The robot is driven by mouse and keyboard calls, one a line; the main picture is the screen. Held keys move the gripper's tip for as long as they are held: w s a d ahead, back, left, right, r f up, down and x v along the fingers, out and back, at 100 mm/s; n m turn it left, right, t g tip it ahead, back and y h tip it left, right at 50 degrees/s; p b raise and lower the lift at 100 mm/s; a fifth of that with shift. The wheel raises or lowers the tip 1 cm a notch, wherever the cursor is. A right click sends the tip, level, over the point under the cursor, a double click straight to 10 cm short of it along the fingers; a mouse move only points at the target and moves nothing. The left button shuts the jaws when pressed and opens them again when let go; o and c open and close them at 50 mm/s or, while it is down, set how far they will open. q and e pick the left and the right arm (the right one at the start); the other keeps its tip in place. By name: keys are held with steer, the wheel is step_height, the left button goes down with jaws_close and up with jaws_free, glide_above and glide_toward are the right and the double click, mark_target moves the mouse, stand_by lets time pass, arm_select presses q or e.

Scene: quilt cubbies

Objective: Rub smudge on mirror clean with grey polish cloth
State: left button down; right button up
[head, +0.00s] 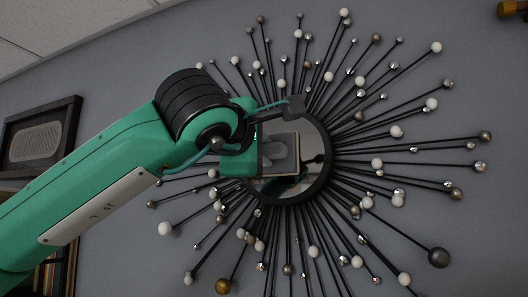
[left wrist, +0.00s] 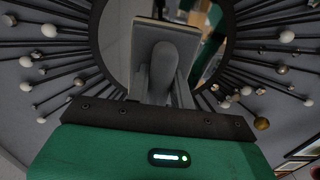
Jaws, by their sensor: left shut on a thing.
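The round mirror (head: 313,147) hangs on the grey wall, inside a dark ring with black rods and beads radiating outward. My left gripper (head: 272,151) is in front of the glass, shut on the grey polish cloth (head: 293,152). The cloth looks like a flat, squarish pad with a pale edge, close to the glass; I cannot tell whether it touches. In the left wrist view, the gripper fingers (left wrist: 163,68) are closed at the cloth (left wrist: 145,38), with mirror glass (left wrist: 115,45) around it. I cannot make out a smudge; the gripper and cloth hide part of the glass. My right gripper is out of view.
The thin rods with white, silver and brown beads (head: 397,131) surround the mirror on all sides. A dark-framed picture (head: 40,138) hangs at the left. A brass-coloured object (head: 512,8) shows at the top right corner. Bare wall lies at the far right.

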arm_select(q)
steer(key=shift+s+a+f, duration=0.1)
steer(key=shift+s+a, duration=0.05)
steer(key=shift+s, duration=0.25)
steer(key=a+b+v, duration=0.1)
steer(key=b+v, duration=0.2)
steer(key=v, duration=0.4)
steer(key=shift+w+b, duration=0.2)
steer(key=shift+b, duration=0.15)
